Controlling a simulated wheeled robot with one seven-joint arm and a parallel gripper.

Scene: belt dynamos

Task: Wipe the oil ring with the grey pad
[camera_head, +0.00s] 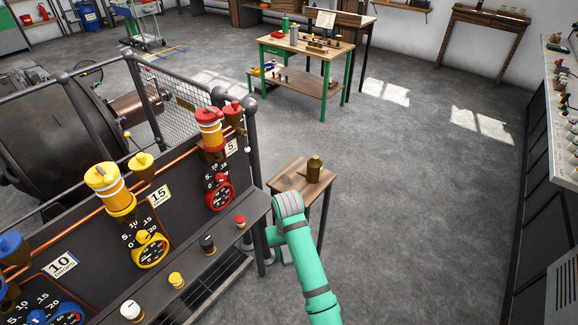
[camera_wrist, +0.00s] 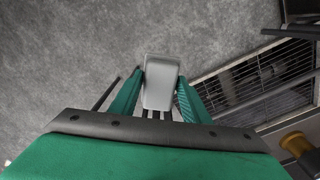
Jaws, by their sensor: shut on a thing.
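In the wrist view my gripper (camera_wrist: 160,80) is shut on the grey pad (camera_wrist: 160,68), a pale grey block between the two green fingers. The pad is held over the floor, with the grating to its right. In the head view the pad is hidden and my arm covers most of the gripper. My arm stands in front of a small wooden table (camera_head: 289,182) with a brass oil can (camera_head: 314,168) upright on it. I cannot make out an oil ring in either view.
A dark panel at left carries dials and a yellow oiler (camera_head: 110,189) and a red oiler (camera_head: 209,129); its ledge (camera_head: 190,277) with several knobs is close to my arm. A green-legged workbench (camera_head: 290,44) stands behind. Floor to the right is clear.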

